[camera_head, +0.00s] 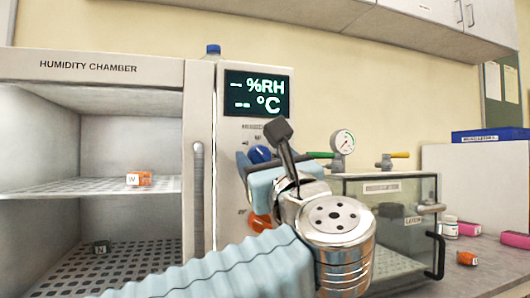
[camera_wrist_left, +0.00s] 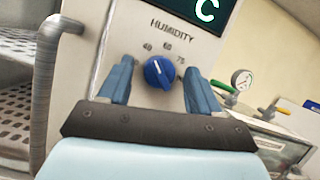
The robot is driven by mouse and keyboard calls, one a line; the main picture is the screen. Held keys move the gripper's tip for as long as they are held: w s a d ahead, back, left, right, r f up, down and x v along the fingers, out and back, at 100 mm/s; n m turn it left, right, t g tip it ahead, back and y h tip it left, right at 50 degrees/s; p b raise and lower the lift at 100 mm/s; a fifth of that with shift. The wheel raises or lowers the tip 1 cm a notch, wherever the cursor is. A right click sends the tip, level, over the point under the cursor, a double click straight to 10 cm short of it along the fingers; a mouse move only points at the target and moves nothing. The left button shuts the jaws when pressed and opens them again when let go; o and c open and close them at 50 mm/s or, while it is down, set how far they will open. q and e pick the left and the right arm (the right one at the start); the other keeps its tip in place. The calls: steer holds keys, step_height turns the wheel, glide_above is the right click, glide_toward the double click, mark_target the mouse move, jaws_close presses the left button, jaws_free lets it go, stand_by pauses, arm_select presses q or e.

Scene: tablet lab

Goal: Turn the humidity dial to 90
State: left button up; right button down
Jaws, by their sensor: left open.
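The blue humidity dial (camera_wrist_left: 159,72) is on the chamber's front panel, under the HUMIDITY label, with 40, 60 and 75 readable around it. Its white pointer leans up and left, roughly toward the 40 mark. The dial (camera_head: 260,154) is partly hidden by my arm in the head view. My left gripper (camera_wrist_left: 158,68) is open, with one blue finger on each side of the dial; I cannot tell whether they touch it. The display (camera_head: 257,94) reads dashes for %RH and °C. The 90 mark is not readable. My right gripper is not in view.
An orange dial (camera_head: 259,222) sits lower on the panel, close to my left arm. The chamber's handle (camera_head: 198,190) stands left of the panel. A glass-fronted box (camera_head: 385,188) with a gauge (camera_head: 342,142) is at right. Small boxes lie on the right counter.

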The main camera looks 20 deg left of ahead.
arm_select(q)
steer(key=shift+w, duration=0.1)
steer(key=c, duration=1)
steer(key=shift+m, duration=0.3)
